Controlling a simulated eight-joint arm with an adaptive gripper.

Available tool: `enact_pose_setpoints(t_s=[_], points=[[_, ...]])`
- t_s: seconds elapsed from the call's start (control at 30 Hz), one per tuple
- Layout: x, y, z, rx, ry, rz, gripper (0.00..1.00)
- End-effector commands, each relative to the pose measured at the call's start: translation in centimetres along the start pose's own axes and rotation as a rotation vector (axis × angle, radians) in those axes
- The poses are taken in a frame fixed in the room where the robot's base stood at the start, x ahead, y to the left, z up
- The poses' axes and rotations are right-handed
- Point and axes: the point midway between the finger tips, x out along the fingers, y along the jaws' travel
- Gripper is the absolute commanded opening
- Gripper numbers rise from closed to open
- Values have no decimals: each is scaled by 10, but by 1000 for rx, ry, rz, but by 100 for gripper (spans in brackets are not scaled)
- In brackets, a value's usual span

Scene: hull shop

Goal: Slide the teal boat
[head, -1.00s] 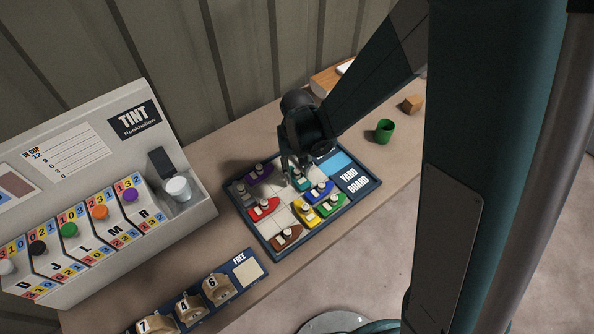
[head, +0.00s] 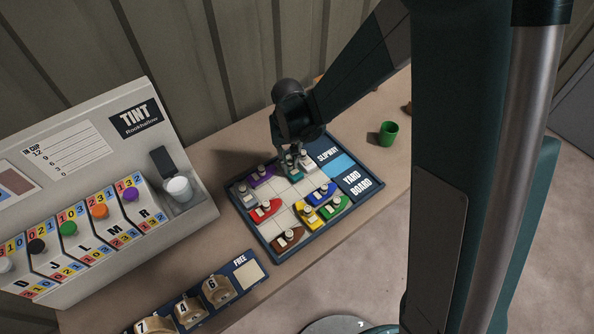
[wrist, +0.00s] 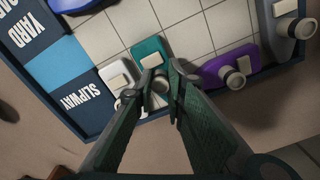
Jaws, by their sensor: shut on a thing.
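The teal boat (head: 296,175) lies on the gridded yard board (head: 270,250), near its back edge, between the white boat (head: 308,160) and the purple boat (head: 262,178). My gripper (head: 291,160) is over it from above and partly hides it. In the wrist view, the fingers of my gripper (wrist: 160,84) are closed on the round post of the teal boat (wrist: 148,50). The white boat (wrist: 116,76) lies close beside it. The purple boat (wrist: 220,70) is to its right, with a bare strip of grid between.
A green cup (head: 388,133) stands right; the tint console (head: 180,150) stands left.

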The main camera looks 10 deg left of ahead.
Motion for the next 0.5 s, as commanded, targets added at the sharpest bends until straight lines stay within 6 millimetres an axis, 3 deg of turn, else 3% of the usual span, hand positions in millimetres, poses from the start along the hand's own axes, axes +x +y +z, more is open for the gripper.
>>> enact_pose_setpoints(t_s=[0.1,0.37,0.4,0.5], points=[[1,-5,-10,0,0,0,0],[0,-6,-12,0,3,-2,0],[-1,-7,-12,0,4,-2,16],[0,-6,-12,0,3,-2,29]])
